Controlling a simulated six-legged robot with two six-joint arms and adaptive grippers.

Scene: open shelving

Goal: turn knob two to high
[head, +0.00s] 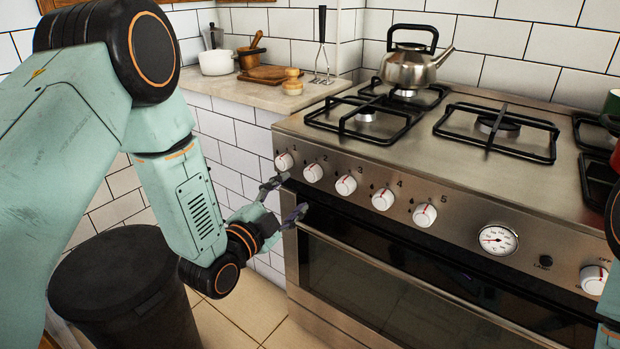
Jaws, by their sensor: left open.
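The stove (300,140) has a row of white knobs with red marks on its steel front panel, numbered from the left. Knob two (313,172) is the second from the left, between knob one (284,161) and knob three (346,185). Its red mark looks close to upright. My left gripper (287,199) is open and empty. Its fingers are in front of the panel's left end, below and left of knob two, and appear apart from the knobs. My right gripper is out of view; only a bit of my right arm shows at the right edge.
A steel kettle (408,68) stands on the back left burner. A dial gauge (498,239) and another knob (593,280) are farther right. The oven handle (400,280) runs below the panel. A black bin (120,290) stands on the floor at left.

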